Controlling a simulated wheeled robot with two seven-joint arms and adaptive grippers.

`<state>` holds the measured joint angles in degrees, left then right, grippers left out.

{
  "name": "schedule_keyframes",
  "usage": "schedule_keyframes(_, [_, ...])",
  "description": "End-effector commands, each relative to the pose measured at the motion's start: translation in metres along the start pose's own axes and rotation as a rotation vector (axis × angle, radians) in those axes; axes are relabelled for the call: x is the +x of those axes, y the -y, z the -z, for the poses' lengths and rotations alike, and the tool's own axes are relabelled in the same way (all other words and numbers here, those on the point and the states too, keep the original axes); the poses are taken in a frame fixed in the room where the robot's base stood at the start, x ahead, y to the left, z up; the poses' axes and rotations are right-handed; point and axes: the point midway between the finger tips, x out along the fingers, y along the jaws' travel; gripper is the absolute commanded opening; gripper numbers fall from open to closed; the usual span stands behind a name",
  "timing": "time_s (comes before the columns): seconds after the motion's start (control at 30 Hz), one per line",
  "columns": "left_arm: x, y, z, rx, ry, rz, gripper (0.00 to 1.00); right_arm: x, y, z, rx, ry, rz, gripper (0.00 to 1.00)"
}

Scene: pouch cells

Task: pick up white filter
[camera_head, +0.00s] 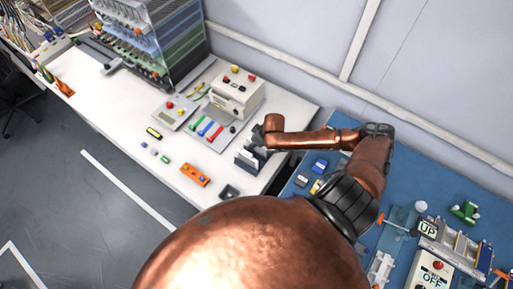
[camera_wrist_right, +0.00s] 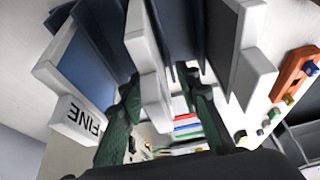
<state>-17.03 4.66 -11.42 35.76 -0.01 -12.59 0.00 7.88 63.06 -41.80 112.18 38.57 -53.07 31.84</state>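Several filters with white end frames and dark blue panels stand side by side in the right wrist view. The left one (camera_wrist_right: 70,118) carries the word FINE. A middle white filter (camera_wrist_right: 148,62) stands between the two dark green fingers of my right gripper (camera_wrist_right: 162,82). The fingers are apart, with a visible gap between the filter and the right finger. Another white-framed filter (camera_wrist_right: 249,50) stands outside the right finger. In the head view the filters (camera_head: 246,157) are small and partly hidden beneath the end of my copper right arm. My left gripper is out of view.
A white bench holds a control box (camera_head: 237,92), an orange block (camera_head: 195,175) and small coloured parts. The orange block also shows in the right wrist view (camera_wrist_right: 293,73).

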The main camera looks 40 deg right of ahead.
Motion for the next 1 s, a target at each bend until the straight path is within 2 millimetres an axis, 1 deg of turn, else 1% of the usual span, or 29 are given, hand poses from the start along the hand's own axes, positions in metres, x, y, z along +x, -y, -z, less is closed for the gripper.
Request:
schedule_keyframes(0.2, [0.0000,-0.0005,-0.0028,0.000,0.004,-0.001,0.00,0.0003,-0.0005,-0.0004,0.000,0.000,-0.001,0.30])
schedule_keyframes(0.63, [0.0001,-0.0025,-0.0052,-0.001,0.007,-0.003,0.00,0.0000,-0.0005,-0.0006,0.001,0.000,-0.001,0.00])
schedule_keyframes(1.0, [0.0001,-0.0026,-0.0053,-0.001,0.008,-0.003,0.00,-0.0001,-0.0005,-0.0003,0.001,0.000,-0.001,0.00])
